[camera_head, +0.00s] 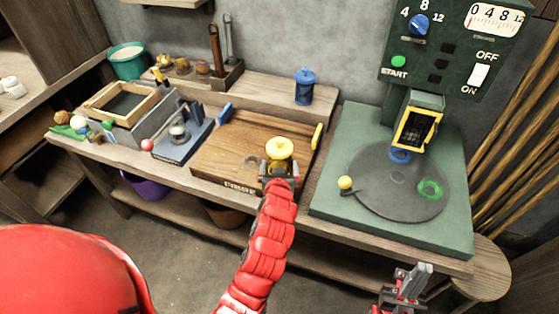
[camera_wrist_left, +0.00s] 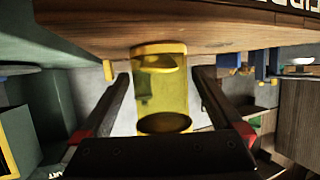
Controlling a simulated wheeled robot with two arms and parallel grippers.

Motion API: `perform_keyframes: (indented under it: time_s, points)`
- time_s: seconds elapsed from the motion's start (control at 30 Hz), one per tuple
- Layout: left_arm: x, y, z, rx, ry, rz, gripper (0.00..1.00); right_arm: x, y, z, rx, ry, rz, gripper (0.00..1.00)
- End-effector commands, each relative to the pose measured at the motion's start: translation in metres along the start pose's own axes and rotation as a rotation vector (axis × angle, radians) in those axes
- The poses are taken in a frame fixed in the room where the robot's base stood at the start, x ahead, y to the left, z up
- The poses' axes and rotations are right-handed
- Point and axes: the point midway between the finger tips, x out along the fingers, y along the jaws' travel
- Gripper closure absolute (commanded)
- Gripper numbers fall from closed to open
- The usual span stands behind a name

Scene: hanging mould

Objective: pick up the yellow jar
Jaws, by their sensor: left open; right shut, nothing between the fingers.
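The yellow jar (camera_head: 279,150) stands on the wooden board (camera_head: 225,155) near its front right part in the head view. In the left wrist view, which looks upside down, the jar (camera_wrist_left: 165,90) shows as see-through yellow. My left gripper (camera_head: 281,183) is open in front of the jar. In the left wrist view the two dark fingers (camera_wrist_left: 160,78) lie on either side of the jar, with a gap on each side. My right gripper (camera_head: 405,285) is shut and empty, low at the right, away from the jar.
A green machine with a round dark turntable (camera_head: 380,195) stands right of the board. A blue jar (camera_head: 304,88) stands on the shelf behind. A small blue-based device (camera_head: 180,138) and a grey box with a wooden frame (camera_head: 120,102) stand to the left.

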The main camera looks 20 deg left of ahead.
Motion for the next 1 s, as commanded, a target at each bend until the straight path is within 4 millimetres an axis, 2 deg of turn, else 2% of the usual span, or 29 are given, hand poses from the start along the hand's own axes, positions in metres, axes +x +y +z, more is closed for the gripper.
perform_keyframes:
  time_s: [0.1, 0.2, 0.4, 0.9, 0.97, 1.0]
  points:
    - [0.016, 0.000, -0.002, 0.000, 0.000, -0.001, 0.00, 0.004, 0.000, -0.001, 0.000, 0.000, 0.000, 1.00]
    - [0.023, 0.000, -0.001, 0.001, 0.000, 0.001, 0.00, 0.004, 0.000, -0.001, 0.000, 0.000, 0.000, 1.00]
    - [0.024, 0.000, 0.000, 0.000, 0.000, 0.001, 0.00, 0.004, 0.000, -0.001, 0.000, 0.000, 0.000, 1.00]
    - [0.023, 0.001, 0.000, 0.000, 0.000, 0.002, 0.90, 0.004, 0.000, -0.001, 0.000, 0.000, 0.000, 1.00]
    - [0.023, 0.001, 0.000, 0.000, 0.000, 0.002, 1.00, 0.004, 0.000, -0.001, 0.000, 0.000, 0.000, 1.00]
    - [0.023, 0.000, 0.000, 0.000, 0.000, 0.001, 1.00, 0.004, 0.000, -0.001, 0.000, 0.000, 0.000, 1.00]
